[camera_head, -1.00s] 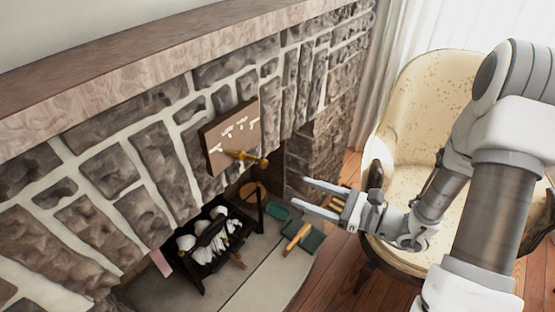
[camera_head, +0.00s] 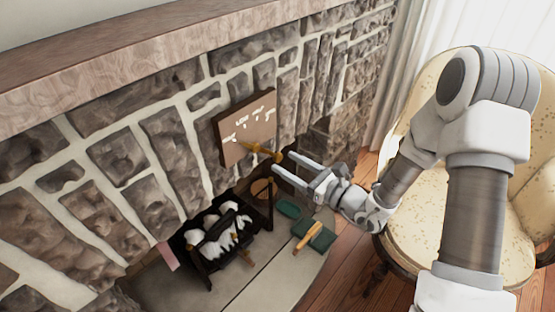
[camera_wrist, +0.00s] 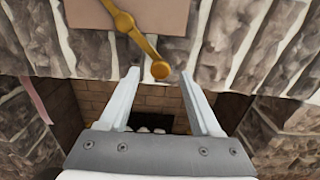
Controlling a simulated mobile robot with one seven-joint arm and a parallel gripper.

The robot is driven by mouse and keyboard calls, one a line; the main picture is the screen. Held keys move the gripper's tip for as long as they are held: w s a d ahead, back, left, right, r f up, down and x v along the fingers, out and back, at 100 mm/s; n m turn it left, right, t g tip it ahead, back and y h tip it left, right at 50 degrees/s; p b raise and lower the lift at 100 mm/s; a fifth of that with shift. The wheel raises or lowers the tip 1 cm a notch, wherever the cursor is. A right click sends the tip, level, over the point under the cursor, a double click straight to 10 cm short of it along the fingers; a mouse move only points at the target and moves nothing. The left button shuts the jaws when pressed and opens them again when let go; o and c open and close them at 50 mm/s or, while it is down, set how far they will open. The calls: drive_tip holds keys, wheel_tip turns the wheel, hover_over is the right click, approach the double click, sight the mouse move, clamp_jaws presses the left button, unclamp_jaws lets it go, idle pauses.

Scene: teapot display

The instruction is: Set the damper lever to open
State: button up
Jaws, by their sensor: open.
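The damper lever (camera_head: 262,150) is a brass-coloured bar with a round knob, mounted on a brown plate (camera_head: 232,150) with white markings on the stone wall. In the head view the lever points right and slightly down. In the wrist view the lever (camera_wrist: 140,37) runs down to its knob, which sits just beyond and between the fingertips. My gripper (camera_head: 280,165) is open and empty, its fingers reaching left close to the knob. I cannot tell whether a finger touches it. The markings are too small to read surely.
A black grate (camera_head: 222,245) with white logs stands in the fireplace below. A green box (camera_head: 322,237) and a wooden-handled tool (camera_head: 306,238) lie on the hearth. A cream armchair (camera_head: 400,240) stands at the right. The stone wall is close behind the lever.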

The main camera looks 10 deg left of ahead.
sight(281, 158)
drive_tip(key=shift+x, duration=2.1)
clamp_jaws()
drive_tip(key=shift+w+d+r, duration=0.1)
drive_tip(key=shift+w, duration=0.05)
